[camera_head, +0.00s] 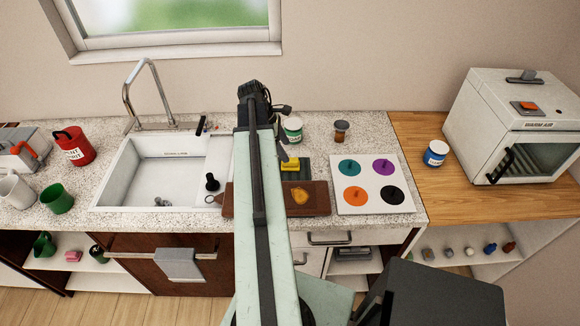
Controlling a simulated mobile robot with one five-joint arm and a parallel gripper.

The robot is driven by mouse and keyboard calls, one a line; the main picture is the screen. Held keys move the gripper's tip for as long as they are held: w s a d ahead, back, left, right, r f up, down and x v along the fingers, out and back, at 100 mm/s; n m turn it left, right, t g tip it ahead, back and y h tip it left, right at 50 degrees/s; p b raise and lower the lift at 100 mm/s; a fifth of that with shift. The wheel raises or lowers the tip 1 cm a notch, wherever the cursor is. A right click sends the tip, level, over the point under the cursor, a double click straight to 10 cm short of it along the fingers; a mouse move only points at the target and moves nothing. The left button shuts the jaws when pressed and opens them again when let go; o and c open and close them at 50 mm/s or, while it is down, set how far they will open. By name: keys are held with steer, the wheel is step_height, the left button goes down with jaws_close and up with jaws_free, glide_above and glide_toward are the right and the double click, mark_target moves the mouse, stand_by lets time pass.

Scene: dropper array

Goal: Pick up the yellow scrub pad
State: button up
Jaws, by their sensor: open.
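A small yellow block that looks like the yellow scrub pad (290,164) sits on a dark, yellow-edged pad or holder on the speckled counter, just right of my arm. My gripper (282,147) is at the far end of my pale green arm, mostly hidden behind the arm and dark wrist. A grey finger-like part shows just above and left of the yellow pad, apart from it as far as I can tell. My gripper is open, and I see nothing held in it.
A brown board (318,199) with an orange-yellow piece lies in front of the pad. A white panel with coloured discs (343,203) is to the right. A green-labelled jar (292,130) and a brown jar (341,131) stand behind. The sink (125,181) is left.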

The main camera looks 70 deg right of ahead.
mark_target(292, 160)
steer(key=b+x, duration=0.2)
steer(key=shift+f, duration=0.4)
steer(key=b+x, duration=0.5)
steer(key=shift+d+f, duration=0.1)
steer(key=shift+f, duration=0.05)
steer(key=c, duration=1.4)
